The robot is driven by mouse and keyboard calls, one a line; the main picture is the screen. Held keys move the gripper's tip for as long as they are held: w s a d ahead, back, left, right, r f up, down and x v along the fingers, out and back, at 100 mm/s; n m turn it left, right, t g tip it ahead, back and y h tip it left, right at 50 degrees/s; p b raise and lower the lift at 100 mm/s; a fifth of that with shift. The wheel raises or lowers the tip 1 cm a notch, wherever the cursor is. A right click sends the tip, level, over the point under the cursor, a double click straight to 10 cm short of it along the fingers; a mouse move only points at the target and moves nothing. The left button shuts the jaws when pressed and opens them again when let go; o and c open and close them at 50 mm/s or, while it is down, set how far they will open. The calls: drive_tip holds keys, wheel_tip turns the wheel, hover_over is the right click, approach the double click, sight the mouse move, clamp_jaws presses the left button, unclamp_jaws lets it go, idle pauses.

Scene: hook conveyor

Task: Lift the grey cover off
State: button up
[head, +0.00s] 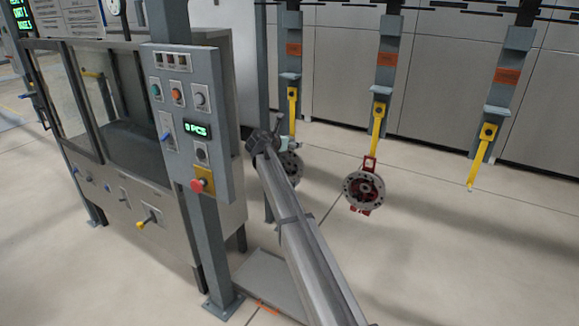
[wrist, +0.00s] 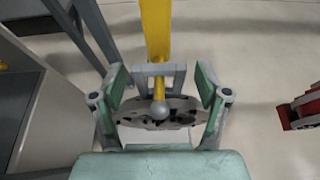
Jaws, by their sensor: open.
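The grey cover (wrist: 184,104) is a round disc with dark openings. It hangs by a grey bracket-like handle on a yellow hook (wrist: 155,30) with a ball end. In the wrist view my gripper (wrist: 160,82) is open, with its two greenish fingers on either side of the handle and the hook's tip. I cannot tell whether the fingers touch the handle. In the head view the cover (head: 292,168) hangs on the leftmost visible hanger, partly hidden behind my gripper (head: 280,142).
A second hanger carries a red part with a grey disc (head: 365,188) to the right. A third yellow hook (head: 478,160) is empty. A control panel (head: 188,120) on a post and a glazed grey cabinet (head: 140,150) stand close on the left. The floor at right is clear.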

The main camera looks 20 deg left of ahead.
sight(291, 134)
clamp_jaws()
drive_tip(key=shift+r, duration=0.15)
idle(0.4)
drive_tip(key=shift+r+b, duration=0.9)
drive_tip(key=shift+r, duration=0.7)
drive_tip(key=s+a+f+b, duration=0.1)
drive_tip(key=s, duration=0.8)
drive_tip(key=s+a+b, duration=0.1)
drive_tip(key=s+b, duration=0.1)
drive_tip(key=s, duration=0.6)
drive_tip(key=shift+s+a+f+b, duration=0.25)
drive_tip(key=shift+s+f+b, duration=0.05)
drive_tip(key=shift+s+f, duration=0.1)
drive_tip(key=shift+s, duration=0.1)
